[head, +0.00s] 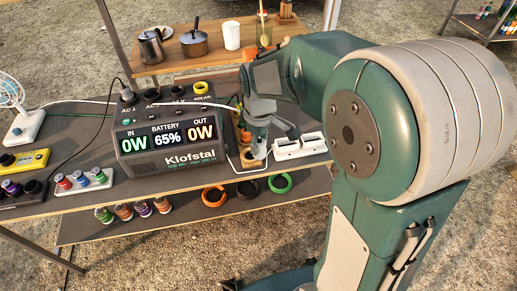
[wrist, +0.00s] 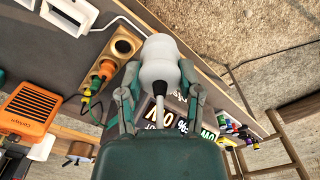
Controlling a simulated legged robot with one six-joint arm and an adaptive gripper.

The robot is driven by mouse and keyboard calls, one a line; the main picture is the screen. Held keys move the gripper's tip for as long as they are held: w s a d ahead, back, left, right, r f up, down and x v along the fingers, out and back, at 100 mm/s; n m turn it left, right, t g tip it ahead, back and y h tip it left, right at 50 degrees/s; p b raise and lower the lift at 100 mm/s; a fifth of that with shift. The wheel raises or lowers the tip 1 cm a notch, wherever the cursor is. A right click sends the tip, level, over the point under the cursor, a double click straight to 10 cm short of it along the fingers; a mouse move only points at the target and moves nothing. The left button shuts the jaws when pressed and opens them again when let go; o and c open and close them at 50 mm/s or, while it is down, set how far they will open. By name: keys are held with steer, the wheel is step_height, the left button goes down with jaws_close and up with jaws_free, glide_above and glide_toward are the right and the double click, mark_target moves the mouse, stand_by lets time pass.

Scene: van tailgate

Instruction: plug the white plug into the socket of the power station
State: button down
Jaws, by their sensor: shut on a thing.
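The white plug (wrist: 160,62) is between the two fingers of my gripper (wrist: 159,78) in the wrist view, with its dark cord end toward the camera. My gripper also shows in the head view (head: 257,140), low at the right side of the power station (head: 170,137). There the plug is mostly hidden and hard to make out. The power station is a dark box with a lit display reading 65%. Round sockets (head: 177,91) sit along its top, and a dark-cabled plug (head: 128,94) stands in the left one. My gripper is beside the station, apart from these sockets.
A wooden block (wrist: 122,45) with round holes holds an orange plug (wrist: 107,69). A wooden shelf (head: 190,61) with a kettle and pot is behind.

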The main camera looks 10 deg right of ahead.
steer(key=shift+r, duration=2.45)
